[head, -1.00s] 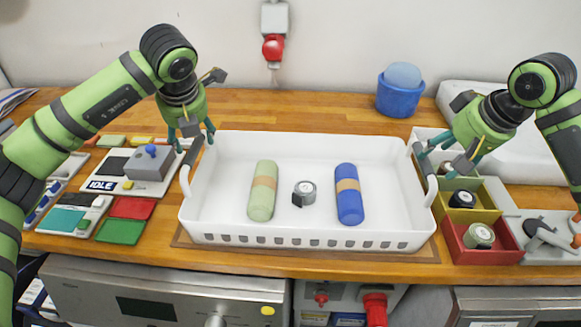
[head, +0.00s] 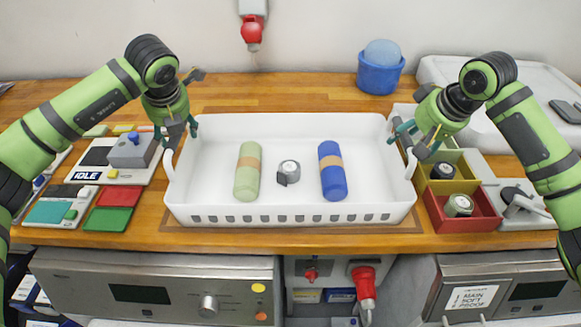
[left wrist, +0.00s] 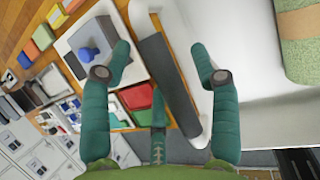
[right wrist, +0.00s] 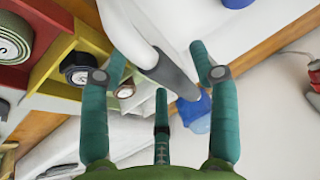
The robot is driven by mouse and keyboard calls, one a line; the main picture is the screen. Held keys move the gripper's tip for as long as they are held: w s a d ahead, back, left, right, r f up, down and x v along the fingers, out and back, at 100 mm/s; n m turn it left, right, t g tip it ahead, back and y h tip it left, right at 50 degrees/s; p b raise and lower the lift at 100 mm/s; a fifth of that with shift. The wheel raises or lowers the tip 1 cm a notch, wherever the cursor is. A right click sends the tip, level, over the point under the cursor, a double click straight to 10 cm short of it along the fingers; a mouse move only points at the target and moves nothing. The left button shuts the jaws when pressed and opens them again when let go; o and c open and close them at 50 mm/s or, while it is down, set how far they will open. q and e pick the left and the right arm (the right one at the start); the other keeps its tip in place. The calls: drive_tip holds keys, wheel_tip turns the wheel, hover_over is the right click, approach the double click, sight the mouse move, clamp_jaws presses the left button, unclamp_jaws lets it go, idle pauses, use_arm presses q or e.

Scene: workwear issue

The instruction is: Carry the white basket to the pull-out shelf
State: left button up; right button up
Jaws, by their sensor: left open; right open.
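The white basket (head: 215,145) stands on the wooden worktop and holds a green roll (head: 248,172), a blue roll (head: 333,172) and a round grey-and-white item (head: 288,172) between them. My left gripper (head: 178,135) is open at the basket's left end; in the left wrist view the grey-sleeved handle (left wrist: 168,85) lies between its spread fingers. My right gripper (head: 418,145) is open at the right end; in the right wrist view the other handle (right wrist: 172,75) lies between its fingers. Neither gripper is closed on a handle. I cannot pick out the pull-out shelf.
Left of the basket are a grey box with a blue knob (head: 133,150) and red and green pads (head: 110,218). To the right are a red bin (head: 460,212) and a yellow bin (head: 447,178) with round items. A blue tub (head: 379,75) stands behind.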

use_arm(q)
drive_tip(key=shift+w+a+f, duration=0.15)
drive_tip(key=shift+w+f, duration=0.15)
drive_tip(key=shift+f, duration=0.15)
use_arm(e)
drive_tip(key=shift+w+a+f, duration=0.15)
drive_tip(key=shift+w+f, duration=0.15)
drive_tip(key=shift+f, duration=0.1)
use_arm(q)
drive_tip(key=shift+s, duration=0.1)
drive_tip(key=shift+c, duration=1.2)
use_arm(e)
drive_tip(key=shift+s, duration=0.1)
drive_tip(key=shift+c, duration=1.2)
use_arm(q)
clamp_jaws()
use_arm(e)
clamp_jaws()
use_arm(q)
drive_tip(key=shift+r, duration=0.25)
use_arm(e)
drive_tip(key=shift+r, duration=0.3)
